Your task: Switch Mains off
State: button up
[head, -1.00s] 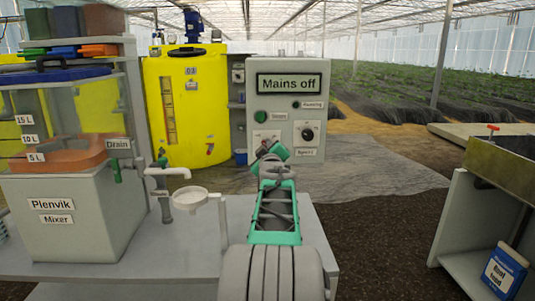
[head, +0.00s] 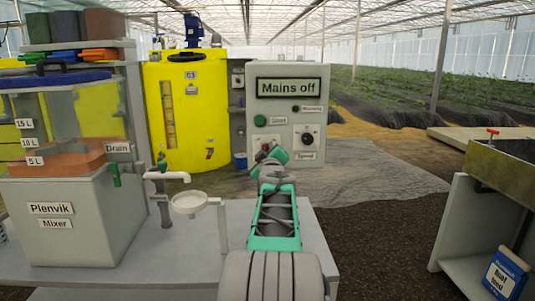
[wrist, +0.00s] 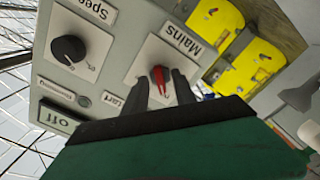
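The grey control panel (head: 290,75) stands ahead, and its display (head: 289,87) reads "Mains off". In the wrist view, the Mains switch is a red handle (wrist: 159,78) on a white plate (wrist: 150,58), with its "Mains" label above right. My gripper (wrist: 166,92) is close in front of the plate, its two dark fingers apart on either side of the red handle. A gap shows beside the handle, so the fingers look open; contact is unclear. In the head view, my gripper (head: 268,154) hides most of the Mains plate.
The black Speed knob (wrist: 68,49) and the green Start button (head: 260,121) are near the Mains switch on the panel. A yellow tank (head: 190,100) stands left of the panel. The Plenvik mixer (head: 75,215) and a drain funnel (head: 189,205) are at left.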

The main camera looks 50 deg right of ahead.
jog(key=v, duration=0.7)
jog(key=shift+s+a+p, duration=0.25)
jog(key=shift+s+p, duration=0.05)
jog(key=shift+p, duration=0.15)
jog(key=w+a+r+y+p, duration=0.1)
jog(key=w+a+y+p, duration=0.2)
jog(key=a+p, duration=0.35)
jog(key=w+a+r+g+y+p, duration=0.1)
jog(key=w+a+y+p, duration=0.2)
jog(key=a, duration=0.7)
jog(key=w+a+r+y+p, duration=0.1)
jog(key=w+a+y+p, duration=0.1)
jog(key=a+p, duration=0.55)
jog(key=s+a+r+g+y+p, duration=0.1)
jog(key=s+a+g+y+p, duration=0.1)
jog(key=a+p, duration=0.35)
jog(key=s+a+g+y+p, duration=0.1)
jog(key=s+a+y+p, duration=0.1)
jog(key=a, duration=0.7)
jog(key=s+a+g+y+p, duration=0.1)
jog(key=s+a+g+p, duration=0.3)
jog(key=s+a, duration=0.7)
jog(key=shift+s+n+g+y+p, duration=0.35)
jog(key=shift+s+p, duration=0.45)
jog(key=shift+p, duration=0.4)
